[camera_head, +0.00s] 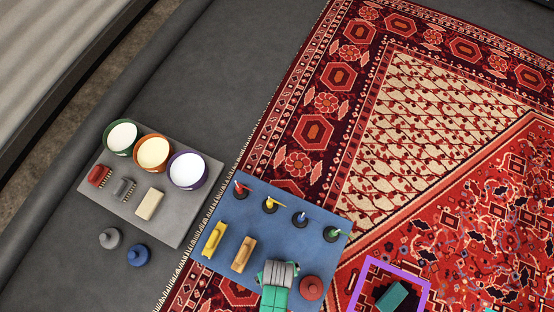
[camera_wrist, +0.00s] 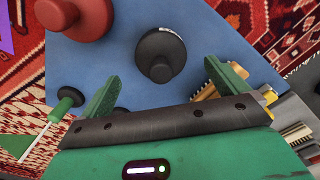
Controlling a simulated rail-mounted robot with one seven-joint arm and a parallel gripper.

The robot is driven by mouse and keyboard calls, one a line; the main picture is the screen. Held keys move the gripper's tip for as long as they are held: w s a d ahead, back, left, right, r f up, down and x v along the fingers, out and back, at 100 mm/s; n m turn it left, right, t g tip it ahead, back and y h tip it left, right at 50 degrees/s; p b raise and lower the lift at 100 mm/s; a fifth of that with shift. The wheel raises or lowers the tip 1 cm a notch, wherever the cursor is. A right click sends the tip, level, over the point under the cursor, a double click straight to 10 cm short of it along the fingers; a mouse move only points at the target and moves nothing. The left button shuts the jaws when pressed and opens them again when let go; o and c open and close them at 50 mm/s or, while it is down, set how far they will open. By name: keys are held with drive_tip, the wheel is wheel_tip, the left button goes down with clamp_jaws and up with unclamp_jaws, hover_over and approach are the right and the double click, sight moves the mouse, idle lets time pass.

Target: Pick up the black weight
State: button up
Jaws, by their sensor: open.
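The black weight (camera_wrist: 160,52) stands on the blue mat (camera_wrist: 130,18) in the wrist view, a round base with a knob facing up at me. My gripper (camera_wrist: 157,74) is open, its two green fingers apart. The weight lies just beyond the fingertips, roughly centred between them, and nothing is held. In the head view my gripper (camera_head: 278,284) is over the front part of the blue mat (camera_head: 262,222) and hides the black weight. Contact between fingers and weight is not visible.
A red weight (camera_head: 311,287) stands close to the right of my gripper. A grey board (camera_head: 170,224) with bowls is further left. A purple frame (camera_head: 362,282) lies right.

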drive_tip(key=f+b, duration=0.2)
drive_tip(key=f, duration=0.1)
drive_tip(key=f+b, duration=0.2)
drive_tip(key=shift+w+a+f, duration=0.1)
drive_tip(key=shift+w+f, duration=0.1)
drive_tip(key=shift+f, duration=0.2)
drive_tip(key=shift+r, duration=0.15)
drive_tip(key=c, duration=1.9)
